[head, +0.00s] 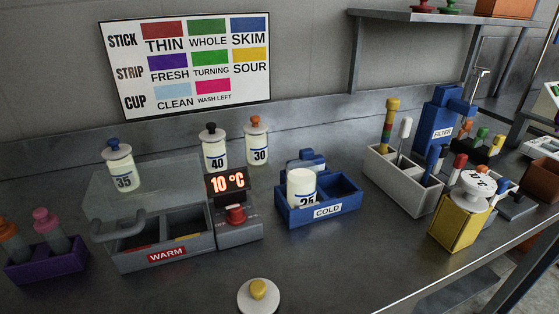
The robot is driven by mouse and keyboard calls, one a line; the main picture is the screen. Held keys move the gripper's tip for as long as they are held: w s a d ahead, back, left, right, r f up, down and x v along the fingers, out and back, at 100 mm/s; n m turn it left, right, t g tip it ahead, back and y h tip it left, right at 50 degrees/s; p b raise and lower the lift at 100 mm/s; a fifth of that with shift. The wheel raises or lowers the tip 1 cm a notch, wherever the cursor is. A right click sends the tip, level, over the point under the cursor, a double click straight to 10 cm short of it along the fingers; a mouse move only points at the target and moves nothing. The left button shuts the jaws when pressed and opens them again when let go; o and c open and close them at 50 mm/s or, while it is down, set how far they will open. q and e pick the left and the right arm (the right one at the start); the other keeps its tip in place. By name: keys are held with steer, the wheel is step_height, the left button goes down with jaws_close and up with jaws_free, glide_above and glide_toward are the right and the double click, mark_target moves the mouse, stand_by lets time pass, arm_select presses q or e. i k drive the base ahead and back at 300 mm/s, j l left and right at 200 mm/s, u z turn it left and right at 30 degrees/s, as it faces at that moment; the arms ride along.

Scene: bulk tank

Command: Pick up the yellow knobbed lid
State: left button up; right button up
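The yellow knobbed lid (258,296) is a round white disc with a yellow knob on top. In the head view it lies flat, knob up, on the steel counter near the bottom edge, in front of the warm bath. A white jar (301,188) whose label is partly hidden, seemingly 25, stands in the blue cold box with no knob on it. Neither of my grippers shows in the head view.
The grey warm bath (166,240) and blue cold box (319,203) stand behind the lid. Knobbed jars 35 (121,170), 40 (213,150) and 30 (256,142) stand farther back. A purple rack (47,263) is left; a yellow box (459,222) is right. Counter around the lid is clear.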

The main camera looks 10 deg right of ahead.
mark_target(256, 296)
steer(key=i+l+u, duration=0.1)
steer(key=u, duration=0.25)
steer(key=l+u, duration=0.2)
steer(key=u, duration=0.15)
steer(key=i+l+u, duration=0.1)
steer(key=u, duration=0.25)
steer(key=l, duration=0.1)
